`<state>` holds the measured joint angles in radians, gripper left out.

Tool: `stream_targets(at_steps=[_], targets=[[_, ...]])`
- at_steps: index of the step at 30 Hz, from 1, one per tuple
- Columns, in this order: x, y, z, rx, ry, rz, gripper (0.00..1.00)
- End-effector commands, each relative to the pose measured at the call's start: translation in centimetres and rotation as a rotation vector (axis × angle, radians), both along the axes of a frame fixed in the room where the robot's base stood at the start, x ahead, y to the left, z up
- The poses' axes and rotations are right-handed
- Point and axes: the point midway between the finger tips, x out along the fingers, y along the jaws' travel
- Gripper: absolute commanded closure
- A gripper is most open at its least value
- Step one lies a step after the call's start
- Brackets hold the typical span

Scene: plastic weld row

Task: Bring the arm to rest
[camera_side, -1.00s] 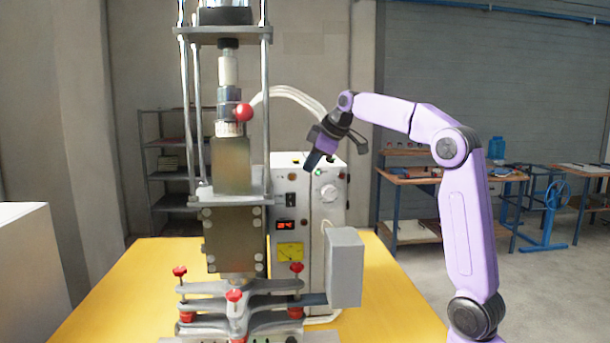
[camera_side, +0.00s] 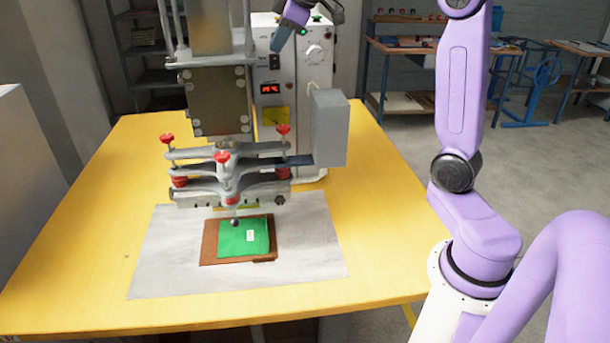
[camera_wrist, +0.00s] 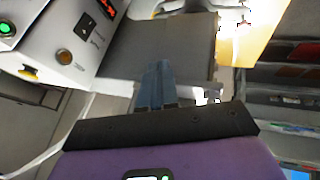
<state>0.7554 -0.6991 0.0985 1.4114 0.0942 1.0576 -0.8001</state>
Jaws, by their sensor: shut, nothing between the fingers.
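My gripper (camera_side: 278,43) is at the top of the side view, in front of the white control box (camera_side: 294,85) and above the table. It is shut and empty, pointing down and to the left. In the wrist view its blue-grey fingers (camera_wrist: 157,72) lie together, with a grey box-shaped housing (camera_wrist: 165,45) behind them. The welding press (camera_side: 218,98) stands left of my gripper in the side view, apart from it.
A green piece (camera_side: 243,238) lies on a brown plate (camera_side: 210,248) on a grey mat (camera_side: 170,275), below the press clamps with red knobs (camera_side: 222,157). The grey housing (camera_side: 330,128) juts out at the press's right. The yellow table's (camera_side: 380,210) right side is clear.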

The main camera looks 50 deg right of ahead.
Motion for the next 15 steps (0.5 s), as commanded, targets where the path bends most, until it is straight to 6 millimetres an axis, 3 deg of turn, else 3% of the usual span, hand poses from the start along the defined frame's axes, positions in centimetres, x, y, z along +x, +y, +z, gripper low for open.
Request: stream_targets(at_steps=[1,6,11,15], targets=[[-1.2,2.6,-1.2,0.016,0.032,0.032,1.0],[-5.4,9.0,-4.6,0.054,0.13,0.1,1.0],[-11.0,14.0,-8.2,0.063,0.232,0.166,1.0],[-16.8,17.0,-11.3,0.05,0.321,0.22,1.0]])
